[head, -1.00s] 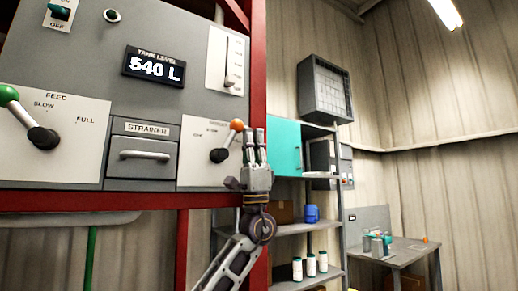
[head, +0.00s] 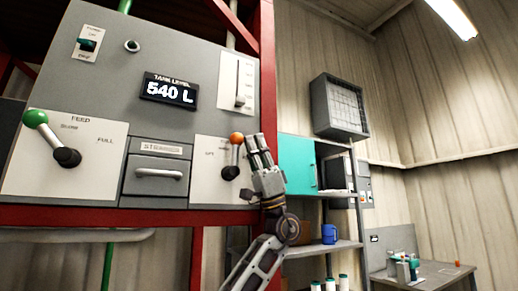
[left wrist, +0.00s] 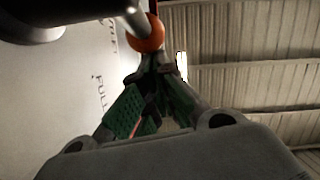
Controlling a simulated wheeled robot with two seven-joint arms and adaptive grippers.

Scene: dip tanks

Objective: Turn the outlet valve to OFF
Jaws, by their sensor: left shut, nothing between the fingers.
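The outlet valve is a lever with an orange knob (head: 236,138) and a dark hub (head: 230,172), on a pale plate at the right end of the grey panel. Its lever points nearly straight up, leaning slightly right. My left gripper (head: 257,143) is shut and empty, with its fingertips just right of the knob. In the left wrist view the orange knob (left wrist: 147,40) sits just beyond the fingertips (left wrist: 153,62); I cannot tell whether they touch. The word FULL shows on the plate there. The plate's OFF mark is not readable. My right gripper is out of view.
The FEED lever with a green knob (head: 35,118) is at the panel's left. A strainer drawer (head: 156,174) lies between the levers. The display (head: 169,91) reads 540 L. A red post (head: 268,90) borders the panel; shelves with a blue mug (head: 329,234) stand to the right.

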